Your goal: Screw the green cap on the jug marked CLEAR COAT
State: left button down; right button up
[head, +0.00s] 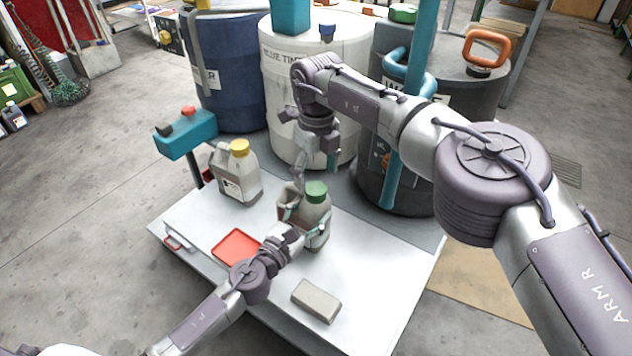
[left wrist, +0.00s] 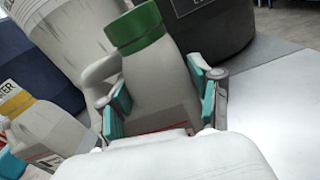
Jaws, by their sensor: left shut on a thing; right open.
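A pale jug (head: 318,208) stands on the white table, with a green cap (head: 316,188) on its mouth. In the left wrist view the jug (left wrist: 160,85) fills the middle, and its green cap (left wrist: 138,30) looks level with the neck; I cannot tell how tight it is. Its label is mostly hidden and unreadable. My left gripper (head: 303,221) is shut on the jug's body, its teal pads (left wrist: 162,98) on either side.
A similar jug with a yellow cap (head: 238,175) stands at the table's back left. A red tray (head: 238,248) and a grey block (head: 316,301) lie near the front. Large blue, white and dark drums (head: 285,95) stand behind. The table's right side (head: 385,265) is clear.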

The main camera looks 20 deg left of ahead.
pick_arm(q)
jog(key=shift+a+f, duration=0.1)
pick_arm(e)
notch_tip(320, 180, up, 8)
jog(key=shift+r, duration=0.15)
pick_arm(q)
jog(key=shift+c, duration=0.7)
grip_release()
jog(key=v, duration=1.2)
